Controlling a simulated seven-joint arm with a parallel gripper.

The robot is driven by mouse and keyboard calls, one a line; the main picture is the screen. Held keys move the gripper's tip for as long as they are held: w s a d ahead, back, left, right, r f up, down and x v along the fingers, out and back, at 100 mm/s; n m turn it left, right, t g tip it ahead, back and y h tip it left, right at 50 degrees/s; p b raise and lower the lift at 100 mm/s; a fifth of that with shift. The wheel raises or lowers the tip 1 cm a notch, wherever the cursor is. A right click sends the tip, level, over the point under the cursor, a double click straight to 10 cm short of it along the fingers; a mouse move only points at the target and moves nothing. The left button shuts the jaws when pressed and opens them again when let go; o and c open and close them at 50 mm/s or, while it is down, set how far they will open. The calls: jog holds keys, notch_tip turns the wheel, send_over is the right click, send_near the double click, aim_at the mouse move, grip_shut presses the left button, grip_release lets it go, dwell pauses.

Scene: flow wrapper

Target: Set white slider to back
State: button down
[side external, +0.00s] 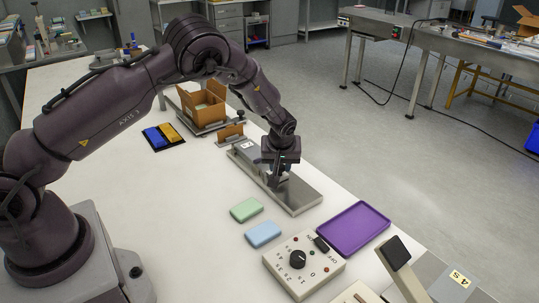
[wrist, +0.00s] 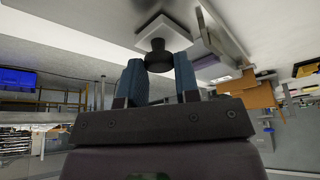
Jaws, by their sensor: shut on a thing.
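The white slider (wrist: 166,33) is a pale square block with a black knob (wrist: 158,57) on it, seen in the wrist view. My gripper (wrist: 158,66) has its two blue fingers on either side of this knob, shut on it. In the side external view my gripper (side external: 277,180) points down over the long metal track plate (side external: 302,196), around the middle of its length. The slider is mostly hidden behind my gripper there.
A green block (side external: 246,209), a blue block (side external: 263,234), a purple tray (side external: 353,228) and a control box with a dial (side external: 315,268) lie near the track's front end. A cardboard box (side external: 205,104) stands beyond its far end. The white table's left part is mostly clear.

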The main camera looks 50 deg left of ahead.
jog(key=d, duration=1.1)
jog(key=c, duration=0.8)
grip_release()
jog(key=shift+c, duration=0.2)
jog(key=shift+r, duration=0.1)
jog(key=v, duration=1.2)
jog(key=shift+s+r, duration=0.1)
jog(key=shift+r, duration=0.3)
